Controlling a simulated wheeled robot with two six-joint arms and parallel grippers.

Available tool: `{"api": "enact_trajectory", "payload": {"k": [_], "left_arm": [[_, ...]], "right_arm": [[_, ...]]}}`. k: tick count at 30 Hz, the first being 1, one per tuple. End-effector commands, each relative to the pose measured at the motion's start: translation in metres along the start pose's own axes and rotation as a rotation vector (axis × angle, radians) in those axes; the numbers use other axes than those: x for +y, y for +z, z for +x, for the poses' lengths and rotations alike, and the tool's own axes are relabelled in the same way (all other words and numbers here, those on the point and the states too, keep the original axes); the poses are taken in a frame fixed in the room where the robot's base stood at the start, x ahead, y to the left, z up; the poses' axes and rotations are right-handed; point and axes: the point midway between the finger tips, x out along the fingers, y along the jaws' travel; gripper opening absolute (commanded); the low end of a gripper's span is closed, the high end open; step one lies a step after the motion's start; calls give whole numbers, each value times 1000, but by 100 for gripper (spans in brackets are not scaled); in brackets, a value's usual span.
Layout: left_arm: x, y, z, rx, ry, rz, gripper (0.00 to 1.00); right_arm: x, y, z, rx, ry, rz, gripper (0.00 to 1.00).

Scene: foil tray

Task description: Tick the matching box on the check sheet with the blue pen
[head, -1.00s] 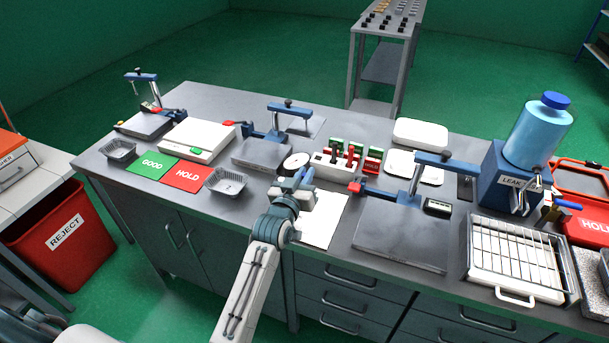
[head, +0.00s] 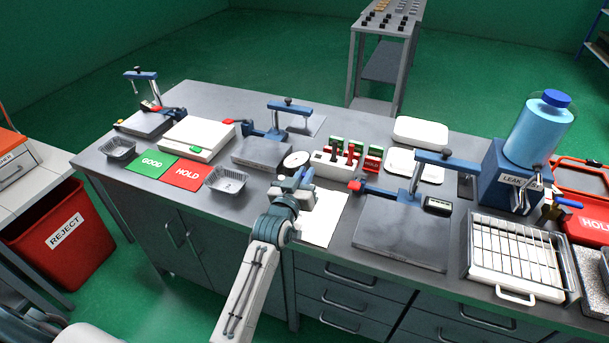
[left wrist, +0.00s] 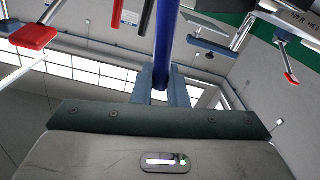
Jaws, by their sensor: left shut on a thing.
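The check sheet (head: 327,220) is a white paper flat on the bench, right of my left gripper in the head view. Any marks or boxes on it are too small to read. My left gripper (head: 300,184) is over the sheet's upper left side, below the row of coloured tags. In the left wrist view my left gripper (left wrist: 160,90) is shut on the blue pen (left wrist: 165,40), which stands out lengthwise between the fingers. The pen's writing tip is hidden, and I cannot tell whether it touches the paper. My right gripper is not in view.
A round dial (head: 294,162) and a white holder (head: 335,166) with red and green tags stand close behind the gripper. A foil tray (head: 226,183) is to the left. A clamp press (head: 400,240) stands to the right.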

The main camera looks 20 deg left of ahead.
Motion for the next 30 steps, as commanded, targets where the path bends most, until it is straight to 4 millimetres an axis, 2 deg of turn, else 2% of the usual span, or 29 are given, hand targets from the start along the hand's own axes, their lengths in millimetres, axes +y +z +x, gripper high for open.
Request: {"api": "enact_trajectory", "payload": {"k": [30], "left_arm": [[3,1,-5,-1,0,0,0]], "right_arm": [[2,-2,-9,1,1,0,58]]}}
